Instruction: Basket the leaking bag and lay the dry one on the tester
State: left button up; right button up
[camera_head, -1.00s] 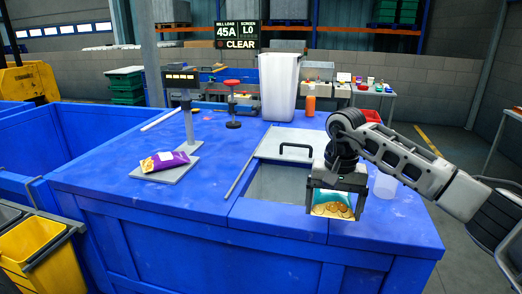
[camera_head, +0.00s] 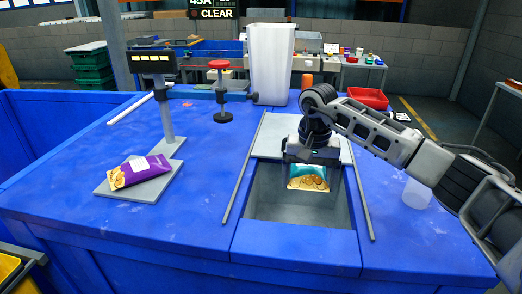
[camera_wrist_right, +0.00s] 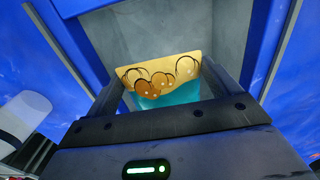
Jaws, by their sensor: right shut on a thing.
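My right gripper (camera_head: 312,160) is shut on a teal and yellow bag (camera_head: 308,178) with round snack pictures. The bag hangs from the jaws over the open well in the blue bench; it also shows between the fingers in the right wrist view (camera_wrist_right: 165,82). A purple and yellow bag (camera_head: 140,171) lies on a grey plate (camera_head: 152,192) at the left, below a post with a lit display (camera_head: 151,62). I cannot see which bag leaks. A red basket (camera_head: 366,98) stands at the back right. My left gripper is out of view.
The well (camera_head: 290,210) has a grey lid panel (camera_head: 275,132) behind it and rails along its sides. A tall white bin (camera_head: 270,62), orange bottle (camera_head: 307,80) and red-topped stand (camera_head: 222,95) stand at the back. A translucent cup (camera_head: 416,194) sits right. Bench between plate and well is clear.

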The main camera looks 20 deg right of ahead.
notch_tip(320, 180, down, 3)
jog(key=shift+r+b, duration=0.15)
jog(key=shift+b, duration=0.35)
jog(key=shift+w+f+b, duration=0.1)
jog(key=shift+f+b, duration=0.2)
jog(key=shift+f, duration=0.2)
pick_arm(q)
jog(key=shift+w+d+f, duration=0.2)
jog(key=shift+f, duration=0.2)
pick_arm(e)
jog(key=o, duration=0.8)
jog(key=shift+r, duration=0.1)
jog(key=shift+r, duration=0.35)
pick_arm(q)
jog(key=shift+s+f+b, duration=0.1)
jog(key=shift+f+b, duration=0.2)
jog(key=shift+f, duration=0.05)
pick_arm(e)
jog(key=shift+r, duration=7.55)
